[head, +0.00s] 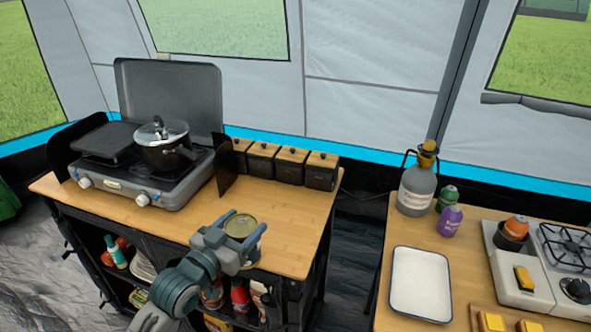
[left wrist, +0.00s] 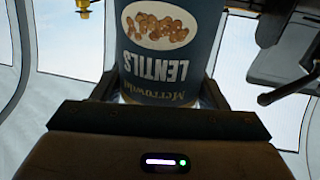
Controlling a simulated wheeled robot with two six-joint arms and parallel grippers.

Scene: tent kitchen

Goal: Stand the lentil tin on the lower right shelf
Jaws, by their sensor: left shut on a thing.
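The lentil tin (head: 241,224) shows its gold lid in the head view, above the front edge of the wooden-topped cabinet. In the left wrist view the tin (left wrist: 165,50) has a blue and cream label reading LENTILS, upside down in the picture. My left gripper (head: 240,232) is shut on it, with a finger on either side. The cabinet's right shelves (head: 270,275) are partly hidden by my left arm; bottles (head: 240,296) and jars show there. The bare room on the lower right shelf cannot be made out. My right gripper is out of view.
On the cabinet top (head: 290,225) stand a stove (head: 150,185) with a pot (head: 163,145) and several dark canisters (head: 290,166). A second table (head: 375,240) at right holds a white tray (head: 420,283), bottles and a hob. A dark gap separates the two.

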